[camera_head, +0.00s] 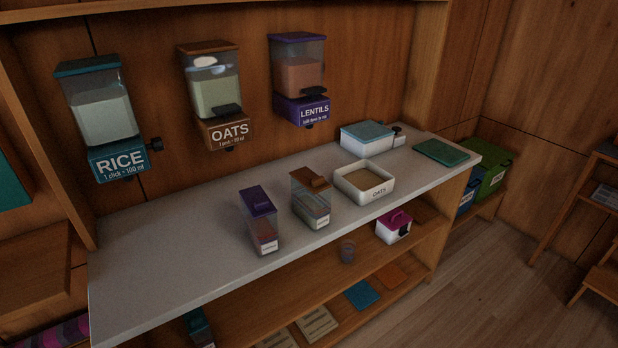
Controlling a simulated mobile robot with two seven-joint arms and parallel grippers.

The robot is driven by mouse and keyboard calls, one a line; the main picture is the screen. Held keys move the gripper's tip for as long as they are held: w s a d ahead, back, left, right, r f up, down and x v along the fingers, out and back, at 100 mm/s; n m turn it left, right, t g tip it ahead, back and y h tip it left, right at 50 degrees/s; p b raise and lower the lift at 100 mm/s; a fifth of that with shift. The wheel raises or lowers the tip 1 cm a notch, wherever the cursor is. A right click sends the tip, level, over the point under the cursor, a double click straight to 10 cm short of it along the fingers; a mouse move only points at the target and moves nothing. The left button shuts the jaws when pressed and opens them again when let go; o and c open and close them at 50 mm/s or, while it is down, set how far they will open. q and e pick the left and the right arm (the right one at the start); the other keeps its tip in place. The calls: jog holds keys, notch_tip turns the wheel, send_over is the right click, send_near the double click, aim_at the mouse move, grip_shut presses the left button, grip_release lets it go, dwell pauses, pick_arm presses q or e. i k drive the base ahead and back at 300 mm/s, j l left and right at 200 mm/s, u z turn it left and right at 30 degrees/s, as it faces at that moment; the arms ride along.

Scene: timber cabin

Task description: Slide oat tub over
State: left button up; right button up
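A white open tub labelled OATS (364,182) stands on the grey counter, right of centre, with brown contents or a brown inside. Left of it stands a clear container with a brown lid (311,198), partly filled, its small label too small to read. The oats dispenser (213,96), with a brown lid and brown OATS base, hangs on the wall behind. Neither of my grippers shows in the head view.
A purple-lidded container (260,222) stands left of the brown-lidded one. A white box with a blue lid (367,136) and a green mat (440,152) lie at the counter's right end. Rice (102,118) and lentils (300,79) dispensers hang on the wall. The counter's left half (160,250) is clear.

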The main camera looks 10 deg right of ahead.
aim_at(364, 182)
jog(key=i+l, duration=0.8)
